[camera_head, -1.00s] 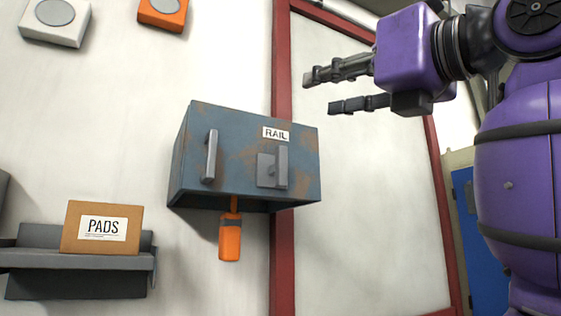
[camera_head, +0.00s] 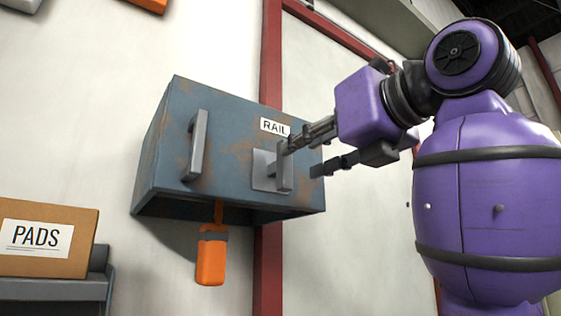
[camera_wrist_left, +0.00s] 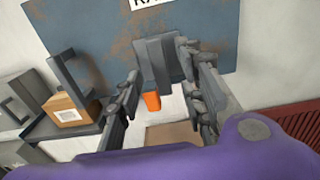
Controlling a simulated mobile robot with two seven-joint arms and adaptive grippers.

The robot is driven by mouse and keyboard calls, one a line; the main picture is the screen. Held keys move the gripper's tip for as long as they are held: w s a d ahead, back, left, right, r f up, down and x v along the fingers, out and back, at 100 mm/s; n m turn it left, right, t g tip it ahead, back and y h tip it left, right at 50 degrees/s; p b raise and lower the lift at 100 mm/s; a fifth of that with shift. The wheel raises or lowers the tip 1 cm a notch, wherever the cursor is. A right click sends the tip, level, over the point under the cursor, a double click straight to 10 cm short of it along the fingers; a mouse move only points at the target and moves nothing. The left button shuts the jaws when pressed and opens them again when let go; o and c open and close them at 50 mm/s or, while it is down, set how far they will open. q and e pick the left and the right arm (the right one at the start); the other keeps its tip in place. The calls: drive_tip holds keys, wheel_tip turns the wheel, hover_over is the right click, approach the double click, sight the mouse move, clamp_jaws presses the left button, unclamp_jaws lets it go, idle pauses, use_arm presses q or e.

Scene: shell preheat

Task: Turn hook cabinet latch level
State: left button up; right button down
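The blue-grey rusty cabinet (camera_head: 225,135), labelled RAIL, is on the wall in the head view, and its face fills the top of the left wrist view (camera_wrist_left: 95,35). Its latch (camera_head: 284,168) is a grey upright bar on a square plate near the right side. My left gripper (camera_head: 302,158) is open in front of the latch, its upper finger overlapping the bar's top in the head view. In the left wrist view the latch (camera_wrist_left: 155,62) shows between the spread fingertips; contact cannot be told. My right gripper is not in view.
A grey pull handle (camera_head: 196,146) stands out at the cabinet's left. An orange tag-like object (camera_head: 211,258) hangs below the cabinet. A cardboard PADS box (camera_head: 75,222) sits on a grey shelf (camera_head: 60,290) at lower left. A red post (camera_head: 268,270) runs behind the cabinet.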

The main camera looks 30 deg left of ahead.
sight(287, 158)
use_arm(q)
drive_tip(key=x, duration=0.5)
drive_tip(key=shift+a, duration=0.35)
drive_tip(key=shift+w+a, duration=0.2)
drive_tip(key=shift+a, duration=0.2)
drive_tip(key=shift+d, duration=0.1)
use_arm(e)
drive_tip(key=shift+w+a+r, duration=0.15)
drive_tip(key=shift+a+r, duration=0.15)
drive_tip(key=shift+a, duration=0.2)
use_arm(q)
clamp_jaws()
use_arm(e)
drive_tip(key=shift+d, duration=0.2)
